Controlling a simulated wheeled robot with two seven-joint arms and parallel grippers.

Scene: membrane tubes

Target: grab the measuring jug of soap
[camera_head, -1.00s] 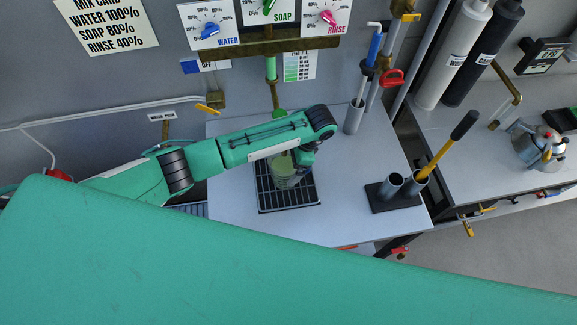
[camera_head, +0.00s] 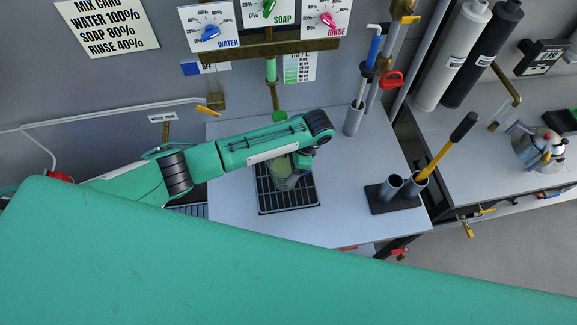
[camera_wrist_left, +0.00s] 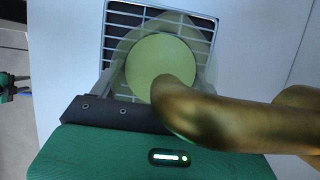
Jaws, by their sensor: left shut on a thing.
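The measuring jug (camera_head: 284,182) is a clear vessel with pale green liquid in it, at the black drain grate (camera_head: 262,207). My arm and gripper hide part of it in the head view. In the left wrist view I look down into the jug (camera_wrist_left: 150,62), and the liquid is a yellow-green disc. My left gripper (camera_head: 300,163) is at the jug's upper right side and is shut on it. A brass spout crosses over the jug's lower right in the wrist view (camera_wrist_left: 225,118). I cannot tell whether the jug's base touches the grate. My right gripper is not in view.
Water, soap (camera_head: 268,10) and rinse dials are on the wall behind. A grey tube (camera_head: 353,118) with a blue-handled tool stands behind right. A black holder (camera_head: 394,197) with a yellow-handled tool is at right.

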